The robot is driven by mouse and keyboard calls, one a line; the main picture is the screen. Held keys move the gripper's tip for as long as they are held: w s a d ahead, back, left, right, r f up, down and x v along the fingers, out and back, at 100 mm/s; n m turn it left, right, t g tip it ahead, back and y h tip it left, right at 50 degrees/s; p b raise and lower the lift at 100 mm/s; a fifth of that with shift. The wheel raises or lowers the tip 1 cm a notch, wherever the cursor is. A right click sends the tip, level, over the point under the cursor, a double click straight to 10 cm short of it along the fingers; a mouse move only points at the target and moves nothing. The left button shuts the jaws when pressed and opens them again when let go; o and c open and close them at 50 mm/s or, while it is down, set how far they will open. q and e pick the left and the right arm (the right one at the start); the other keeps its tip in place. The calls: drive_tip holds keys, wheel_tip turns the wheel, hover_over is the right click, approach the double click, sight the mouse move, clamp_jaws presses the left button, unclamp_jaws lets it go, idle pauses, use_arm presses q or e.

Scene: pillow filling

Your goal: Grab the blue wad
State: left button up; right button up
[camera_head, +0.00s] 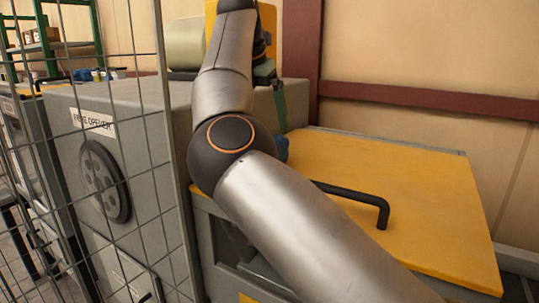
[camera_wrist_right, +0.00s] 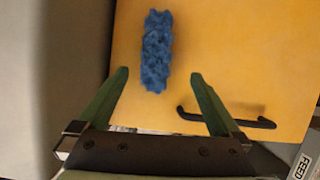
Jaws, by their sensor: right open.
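The blue wad (camera_wrist_right: 157,45) is a lumpy, elongated piece lying on the yellow lid in the right wrist view. In the head view only a small part of the wad (camera_head: 282,148) shows beside my arm's elbow; the rest is hidden. My right gripper (camera_wrist_right: 159,73) is open, with its two green fingers spread. In the wrist view the wad's near end appears between the fingertips, with a gap on both sides. In the head view my right gripper (camera_head: 279,104) points down above the lid, partly hidden by my arm. My left gripper is not in view.
The yellow lid (camera_head: 430,205) has a raised black handle (camera_head: 384,212), right of the wad in the wrist view. A grey fibre opener machine (camera_head: 75,125) stands left, behind a wire mesh fence (camera_head: 150,200). A wall with a red-brown beam (camera_head: 430,98) is behind.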

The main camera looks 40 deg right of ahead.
sight(283, 143)
drive_tip(key=x, duration=0.5)
drive_tip(key=shift+a+f, duration=0.1)
drive_tip(key=x, duration=0.5)
drive_tip(key=shift+w, duration=0.3)
drive_tip(key=shift+c, duration=0.4)
drive_tip(key=c, duration=1.3)
